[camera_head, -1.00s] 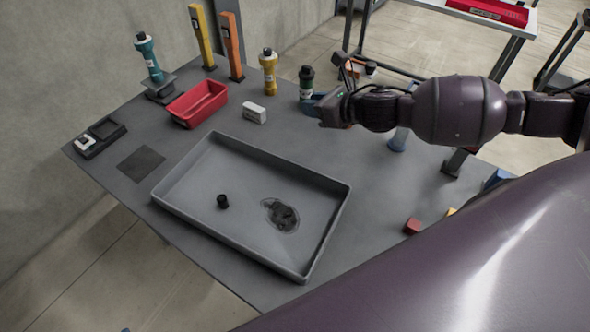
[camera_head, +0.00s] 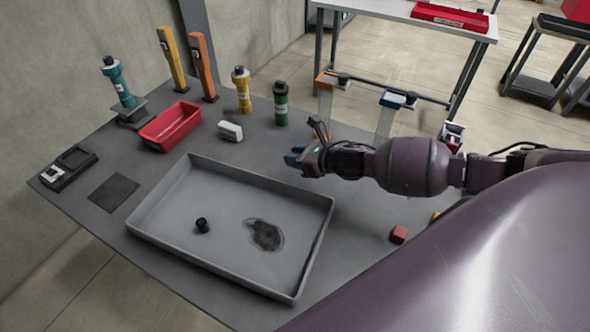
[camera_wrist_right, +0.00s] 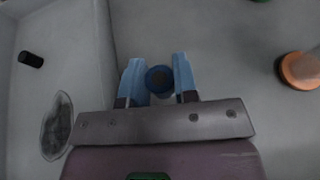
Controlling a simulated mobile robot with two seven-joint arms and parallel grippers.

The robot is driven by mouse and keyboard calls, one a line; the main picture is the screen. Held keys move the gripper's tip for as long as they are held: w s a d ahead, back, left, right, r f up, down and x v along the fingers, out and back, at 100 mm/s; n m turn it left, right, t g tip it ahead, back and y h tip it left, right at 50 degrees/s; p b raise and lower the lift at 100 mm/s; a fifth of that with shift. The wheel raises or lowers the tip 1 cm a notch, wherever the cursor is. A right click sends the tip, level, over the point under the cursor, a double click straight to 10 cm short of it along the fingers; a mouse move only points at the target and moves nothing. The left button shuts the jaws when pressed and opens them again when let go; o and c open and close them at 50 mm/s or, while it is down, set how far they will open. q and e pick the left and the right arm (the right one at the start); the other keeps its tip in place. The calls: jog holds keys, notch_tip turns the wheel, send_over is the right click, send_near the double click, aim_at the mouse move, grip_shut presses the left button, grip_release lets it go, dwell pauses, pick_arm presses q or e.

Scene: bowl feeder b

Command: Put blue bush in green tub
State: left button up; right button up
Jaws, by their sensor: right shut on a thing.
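My right gripper (camera_head: 294,159) is just beyond the back edge of the large grey tray, towards its right end. In the right wrist view, its two light-blue fingers (camera_wrist_right: 158,78) are shut on a round blue bush (camera_wrist_right: 159,77) with a dark centre. In the head view the bush is too small and hidden to make out between the fingers. My left gripper is not in view.
The large grey tray (camera_head: 160,238) holds a small black cylinder (camera_head: 202,226) and a dark patch (camera_head: 265,235). Behind stand a red bin (camera_head: 170,127), a white block (camera_head: 230,131), a yellow bottle (camera_head: 241,90) and a dark-green bottle (camera_head: 281,104). A red cube (camera_head: 399,234) lies right.

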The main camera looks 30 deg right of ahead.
aim_at(296, 176)
jog(key=shift+f+b, duration=0.4)
jog(key=shift+f, duration=2.15)
jog(key=shift+f, duration=0.15)
jog(key=o, duration=0.9)
